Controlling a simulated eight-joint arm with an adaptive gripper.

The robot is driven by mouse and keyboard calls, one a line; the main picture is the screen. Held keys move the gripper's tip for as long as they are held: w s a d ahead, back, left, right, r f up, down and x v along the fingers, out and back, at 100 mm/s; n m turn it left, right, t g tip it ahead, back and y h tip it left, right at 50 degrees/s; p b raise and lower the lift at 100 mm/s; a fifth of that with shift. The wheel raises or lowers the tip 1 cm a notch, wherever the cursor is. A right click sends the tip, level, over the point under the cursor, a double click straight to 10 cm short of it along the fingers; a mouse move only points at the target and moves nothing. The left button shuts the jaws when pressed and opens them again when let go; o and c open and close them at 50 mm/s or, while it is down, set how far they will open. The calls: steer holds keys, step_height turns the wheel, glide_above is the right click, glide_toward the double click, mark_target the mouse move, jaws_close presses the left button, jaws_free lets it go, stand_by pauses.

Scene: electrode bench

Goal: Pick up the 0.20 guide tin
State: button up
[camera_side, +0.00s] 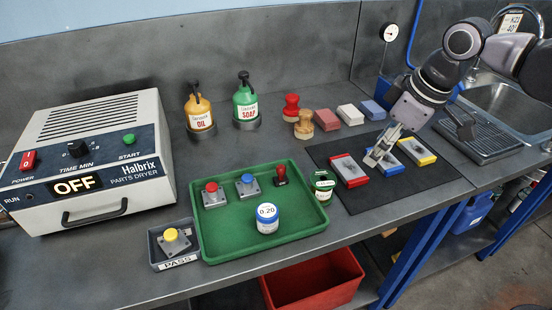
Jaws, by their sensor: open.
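The 0.20 guide tin (267,219) is a small round tin with a blue side and a white lid marked 0.20. It stands upright near the front of the green tray (228,250). My gripper (376,158) is open and empty.
The tray also holds a red-topped piece (214,193), a blue-topped piece (248,185) and a dark red-knobbed stamp (281,175). A green tin (323,187) stands at the tray's right edge. A parts dryer (88,160) is at left. Oil (199,112) and soap (245,105) bottles stand behind.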

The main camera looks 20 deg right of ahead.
steer(key=w+a+n+g, duration=0.25)
steer(key=a+n, duration=0.25)
steer(key=a, duration=0.8)
steer(key=n+g+h, duration=0.1)
steer(key=n, duration=0.2)
glide_above(268, 210)
step_height(268, 210, down, 2)
step_height(268, 210, down, 11)
steer(key=shift+r, duration=0.1)
steer(key=c, duration=1)
